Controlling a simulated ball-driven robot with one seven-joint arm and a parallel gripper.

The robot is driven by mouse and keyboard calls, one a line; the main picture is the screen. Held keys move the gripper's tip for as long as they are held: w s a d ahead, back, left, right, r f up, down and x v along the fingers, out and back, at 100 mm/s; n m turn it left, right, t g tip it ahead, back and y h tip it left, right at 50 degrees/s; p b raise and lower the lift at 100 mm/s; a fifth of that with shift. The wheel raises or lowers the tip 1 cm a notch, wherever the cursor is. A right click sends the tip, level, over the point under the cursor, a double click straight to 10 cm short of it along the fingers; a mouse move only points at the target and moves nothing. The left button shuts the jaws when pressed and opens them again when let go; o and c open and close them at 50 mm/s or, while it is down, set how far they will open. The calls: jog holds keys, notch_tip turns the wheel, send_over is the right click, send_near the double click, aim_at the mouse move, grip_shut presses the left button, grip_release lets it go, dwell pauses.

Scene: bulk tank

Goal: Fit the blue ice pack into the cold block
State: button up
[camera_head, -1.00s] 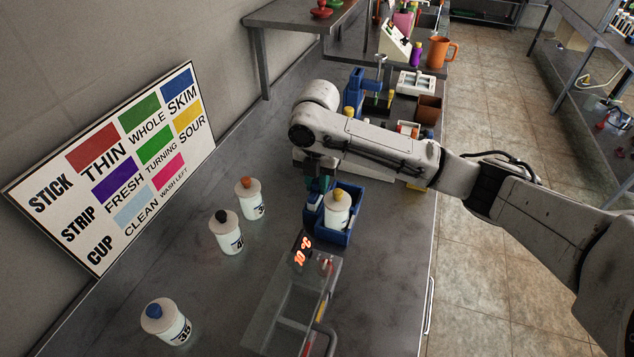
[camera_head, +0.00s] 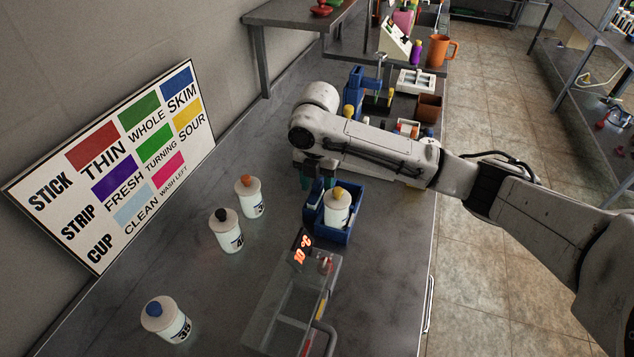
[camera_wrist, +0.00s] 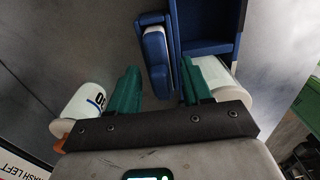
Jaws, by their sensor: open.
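The blue cold block (camera_head: 346,236) stands on the bench with a white, yellow-capped bottle (camera_head: 337,208) in it. In the wrist view the cold block (camera_wrist: 213,46) is at the top, right of centre. The blue ice pack (camera_head: 314,196) is upright at the block's left side. In the wrist view the ice pack (camera_wrist: 156,55) shows as a rounded slab against the block; how deep it sits is unclear. In the head view my gripper (camera_head: 318,180) is just behind the ice pack, partly hidden.
White bottles with orange (camera_head: 249,196), black (camera_head: 226,231) and blue (camera_head: 166,320) caps stand left of the block. A clear case with a lit red display (camera_head: 301,250) stands in front. A colour chart (camera_head: 115,160) leans on the wall. Equipment stands behind my arm.

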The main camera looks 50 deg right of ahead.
notch_tip(320, 180, up, 12)
jog(key=b, duration=0.1)
dwell(0.4)
jog(key=shift+r, duration=0.1)
